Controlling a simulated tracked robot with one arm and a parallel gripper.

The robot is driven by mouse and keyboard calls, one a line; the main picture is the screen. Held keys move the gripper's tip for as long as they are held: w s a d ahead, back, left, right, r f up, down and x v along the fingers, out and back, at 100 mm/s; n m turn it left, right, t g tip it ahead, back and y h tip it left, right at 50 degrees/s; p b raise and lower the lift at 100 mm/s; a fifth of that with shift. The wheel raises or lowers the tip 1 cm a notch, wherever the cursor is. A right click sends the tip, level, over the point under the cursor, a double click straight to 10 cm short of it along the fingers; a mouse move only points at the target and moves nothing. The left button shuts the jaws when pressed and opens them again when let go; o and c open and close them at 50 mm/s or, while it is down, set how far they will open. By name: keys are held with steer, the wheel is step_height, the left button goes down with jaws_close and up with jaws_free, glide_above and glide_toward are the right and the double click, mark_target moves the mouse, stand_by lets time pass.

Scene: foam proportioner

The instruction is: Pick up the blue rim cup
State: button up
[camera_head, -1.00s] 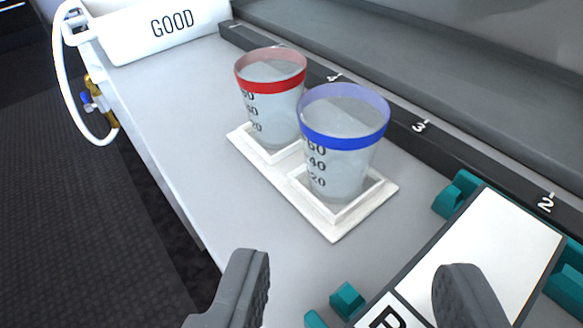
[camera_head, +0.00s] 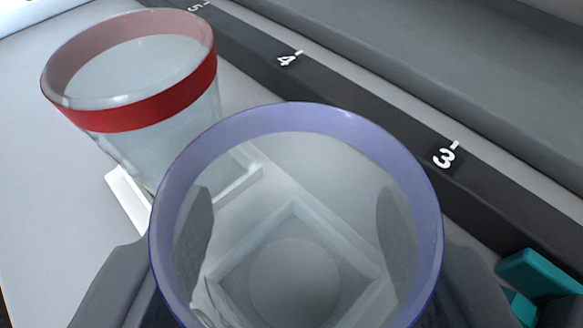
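The blue rim cup (camera_head: 297,118) is a clear tapered cup with a blue band, upright and large in the lower middle. Its white holder (camera_head: 252,175) shows around it and through its base. My gripper (camera_head: 295,225) has one finger on each side of the cup; both fingertips show through its clear walls. The fingers look about as far apart as earlier, so the gripper looks open around the cup. Contact with the walls is not clear. The red rim cup (camera_head: 165,108) stands upright to the upper left, close beside it.
A dark numbered rail (camera_head: 375,118) runs diagonally behind the cups. A teal part (camera_head: 540,275) lies at the lower right. The grey counter (camera_head: 45,215) is clear at the left.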

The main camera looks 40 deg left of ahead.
steer(key=shift+w+a+f, duration=0.25)
steer(key=shift+w+f, duration=0.05)
steer(key=shift+w, duration=0.05)
steer(key=shift+r, duration=0.1)
steer(key=c, duration=0.6)
